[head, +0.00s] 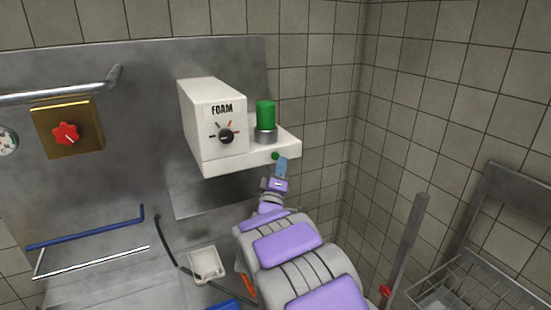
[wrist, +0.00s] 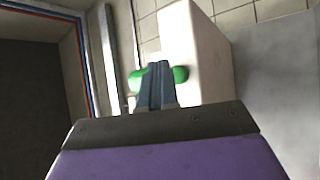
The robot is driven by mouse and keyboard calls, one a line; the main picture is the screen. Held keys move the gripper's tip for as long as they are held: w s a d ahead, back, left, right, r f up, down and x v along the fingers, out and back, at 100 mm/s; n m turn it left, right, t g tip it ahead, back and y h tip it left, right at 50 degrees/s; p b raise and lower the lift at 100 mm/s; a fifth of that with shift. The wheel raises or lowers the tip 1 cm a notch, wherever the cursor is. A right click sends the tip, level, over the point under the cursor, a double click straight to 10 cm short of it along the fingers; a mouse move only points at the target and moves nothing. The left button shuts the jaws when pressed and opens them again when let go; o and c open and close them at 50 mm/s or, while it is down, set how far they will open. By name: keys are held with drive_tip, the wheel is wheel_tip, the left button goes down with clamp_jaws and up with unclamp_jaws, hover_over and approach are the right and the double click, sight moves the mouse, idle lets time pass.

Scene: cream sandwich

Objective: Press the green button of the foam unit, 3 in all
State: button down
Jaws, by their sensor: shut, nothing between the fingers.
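The foam unit (head: 212,130) is a white box marked FOAM with a black dial, fixed to the steel wall panel. A small round green button (head: 276,156) sits on the front edge of its white ledge. My gripper (head: 283,160) is shut and empty, its blue-grey fingertips right beside the button. In the wrist view the shut fingers (wrist: 158,64) point at the white unit (wrist: 195,50), with green showing on their left and right (wrist: 181,74). The fingers hide the middle of the green. I cannot tell whether they touch the button or whether it is pushed in.
A green cylinder (head: 266,114) on a grey collar stands on the ledge, above the button. A brass plate with a red knob (head: 67,133) and a steel rail (head: 60,92) are at left. A white tray (head: 206,264) lies below. A wire rack (head: 480,285) stands at lower right.

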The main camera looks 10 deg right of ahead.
drive_tip(key=s, duration=0.1)
drive_tip(key=s+d, duration=0.1)
drive_tip(key=s, duration=0.2)
drive_tip(key=shift+s+d+b, duration=0.25)
drive_tip(key=shift+s+b, duration=0.05)
drive_tip(key=shift+s, duration=0.05)
drive_tip(key=shift+d, duration=0.1)
idle(2.3)
